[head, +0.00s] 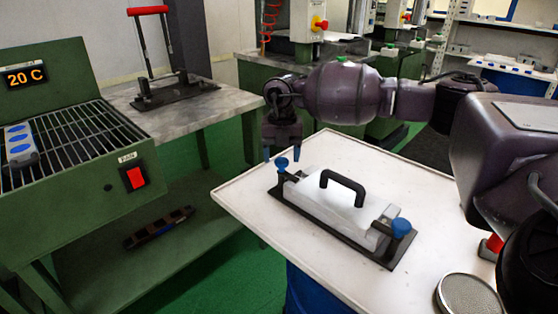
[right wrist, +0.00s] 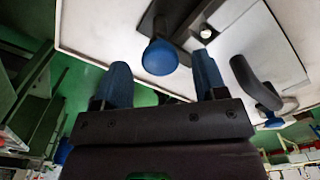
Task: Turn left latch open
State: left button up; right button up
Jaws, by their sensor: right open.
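A clear, whitish mould block (head: 330,205) with a black arched handle (head: 343,186) lies on a dark base plate (head: 390,263) on the white table. A blue-knobbed latch, the left one (head: 282,163), stands at its far left end. A second blue-knobbed latch (head: 401,228) is at its near right end. My right gripper (head: 281,152) is open, pointing down just above the left latch. In the right wrist view the left knob (right wrist: 160,57) shows between the two blue fingers, slightly beyond them; I cannot tell whether they touch it. My left gripper is not in view.
The white table (head: 240,195) has free room around the mould. A round mesh-topped dish (head: 468,295) is at its near right edge. A green grill machine (head: 70,150) stands at left, and a red-handled press (head: 150,60) sits on the marble-topped table behind.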

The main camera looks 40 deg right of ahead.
jog(key=shift+f, duration=0.65)
jog(key=shift+c, duration=0.3)
jog(key=c, duration=0.9)
jog(key=shift+o, duration=0.2)
